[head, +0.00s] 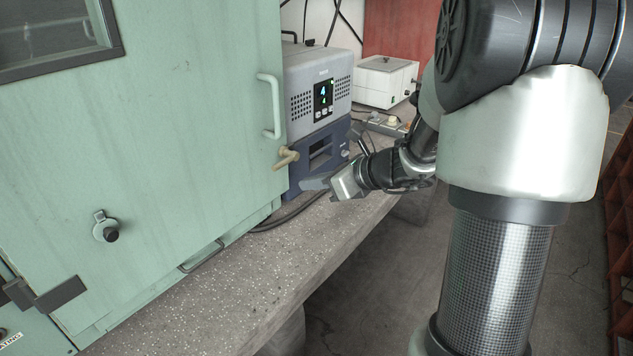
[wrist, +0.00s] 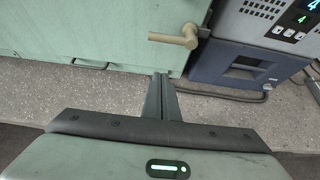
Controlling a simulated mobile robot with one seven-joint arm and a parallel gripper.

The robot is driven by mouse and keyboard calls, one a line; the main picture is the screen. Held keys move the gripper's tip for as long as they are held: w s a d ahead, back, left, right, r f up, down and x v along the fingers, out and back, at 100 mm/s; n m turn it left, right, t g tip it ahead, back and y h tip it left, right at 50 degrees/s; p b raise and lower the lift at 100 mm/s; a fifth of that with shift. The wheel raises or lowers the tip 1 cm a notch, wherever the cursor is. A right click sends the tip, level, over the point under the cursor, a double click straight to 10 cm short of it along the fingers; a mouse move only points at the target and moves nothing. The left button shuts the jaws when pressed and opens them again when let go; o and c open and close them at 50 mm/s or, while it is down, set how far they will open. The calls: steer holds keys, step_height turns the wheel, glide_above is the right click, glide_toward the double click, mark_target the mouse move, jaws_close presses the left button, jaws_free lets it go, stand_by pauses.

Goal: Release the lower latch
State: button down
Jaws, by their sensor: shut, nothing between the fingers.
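The lower latch is a beige lever (head: 286,158) at the right edge of the pale green cabinet door (head: 180,130), below the white door handle (head: 270,106). In the wrist view the latch (wrist: 178,38) lies roughly sideways, its free end to the left. My gripper (head: 312,184) is shut and empty, to the right of the latch and a little lower in the head view. In the wrist view the shut fingers (wrist: 160,82) point toward the door's lower edge, below the latch and apart from it.
A grey instrument with a lit display (head: 322,95) stands on a dark blue unit (head: 318,152) right of the cabinet. A white box (head: 386,80) is farther back. A black cable (head: 290,216) lies on the speckled bench (head: 235,285). The bench front is clear.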

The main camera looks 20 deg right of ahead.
steer(key=b+x, duration=0.1)
steer(key=x, duration=0.5)
steer(key=shift+w+a+r, duration=0.1)
steer(key=shift+w+r, duration=0.05)
steer(key=shift+r, duration=0.8)
steer(key=shift+w+a+r, duration=0.15)
steer(key=shift+r, duration=0.85)
steer(key=shift+r+p, duration=0.15)
steer(key=shift+p, duration=0.45)
steer(key=shift+p, duration=0.5)
